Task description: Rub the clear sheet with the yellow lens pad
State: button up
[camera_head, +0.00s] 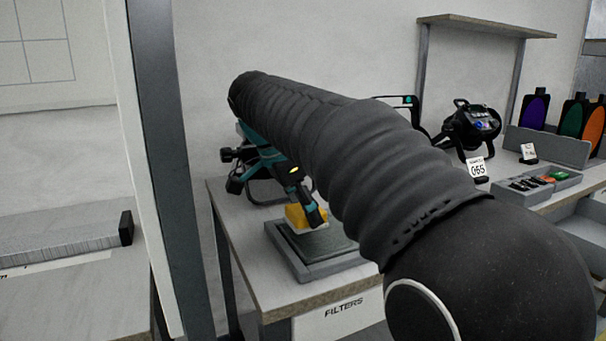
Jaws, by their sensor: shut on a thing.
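The yellow lens pad (294,217) is a small block with a pale underside. My gripper (307,212) is shut on it and points down over the grey tray. The pad is at the back left of the dark flat surface in the grey tray (303,272). I cannot tell whether the pad touches that surface or is just above it. The clear sheet cannot be made out clearly; the dark surface (332,243) may show through it. My own sleeved arm crosses the middle of the picture and hides the tray's right side.
The tray stands on a bench (256,273) with a "FILTERS" label (344,308) on its front. A grey post (180,150) rises at the left. To the right are a black lamp (467,130), a number card (477,168), a parts box (542,187) and coloured filters (535,110).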

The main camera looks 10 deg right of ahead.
jog(key=shift+r, duration=2.4)
